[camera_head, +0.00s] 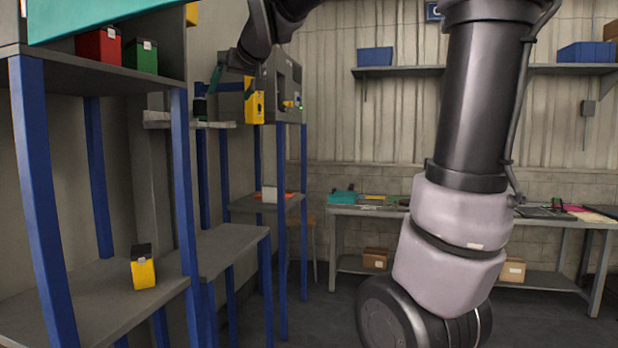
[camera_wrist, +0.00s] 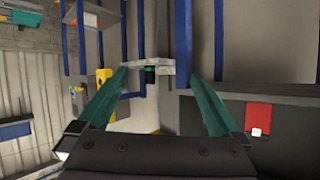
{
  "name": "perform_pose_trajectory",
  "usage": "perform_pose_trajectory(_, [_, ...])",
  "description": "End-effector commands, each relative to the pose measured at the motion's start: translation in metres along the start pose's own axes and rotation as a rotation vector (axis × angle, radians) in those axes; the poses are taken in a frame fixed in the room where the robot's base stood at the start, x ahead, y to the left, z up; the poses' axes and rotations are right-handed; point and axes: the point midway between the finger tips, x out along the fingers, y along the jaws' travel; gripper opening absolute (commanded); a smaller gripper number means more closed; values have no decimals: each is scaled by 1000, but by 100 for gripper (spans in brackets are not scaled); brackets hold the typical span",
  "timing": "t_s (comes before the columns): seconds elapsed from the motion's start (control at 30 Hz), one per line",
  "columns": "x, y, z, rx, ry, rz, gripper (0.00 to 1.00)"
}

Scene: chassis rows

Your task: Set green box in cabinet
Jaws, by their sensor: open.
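A green box (camera_head: 141,56) with a black top and pale label stands beside a red box on the upper shelf at the left of the head view. A small dark item with some green (camera_head: 200,105) sits on a narrow grey ledge; a dark and green item also shows beyond my fingertips in the wrist view (camera_wrist: 150,73). My gripper (camera_head: 230,82) is open and empty near that ledge; its teal fingers are spread in the wrist view (camera_wrist: 152,85). A grey case (camera_head: 289,80) on blue posts may be the cabinet, but I cannot tell for sure.
The red box (camera_head: 98,46) also shows in the wrist view (camera_wrist: 258,118). A yellow box (camera_head: 143,270) stands on the lower left shelf. Another yellow item (camera_head: 254,104) is at the grey case. Blue posts (camera_head: 40,190) stand close by. The middle shelf (camera_head: 215,250) looks bare.

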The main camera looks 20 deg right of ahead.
Motion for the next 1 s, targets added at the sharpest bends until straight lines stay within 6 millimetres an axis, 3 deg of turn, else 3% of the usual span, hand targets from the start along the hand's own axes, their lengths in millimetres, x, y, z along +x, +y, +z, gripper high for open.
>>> perform_pose_trajectory(0.03, [-26, 26, 37, 53, -63, 44, 100])
perform_pose_trajectory(0.1, [-56, 54, 93, 141, -159, 91, 100])
perform_pose_trajectory(0.2, [-95, 80, 167, 266, -280, 128, 100])
perform_pose_trajectory(0.3, [-123, 90, 226, 370, -371, 139, 100])
perform_pose_trajectory(0.4, [-140, 92, 265, 439, -430, 137, 100])
perform_pose_trajectory(0.57, [-149, 92, 287, 479, -467, 134, 100])
perform_pose_trajectory(1.0, [-148, 92, 286, 477, -466, 133, 100])
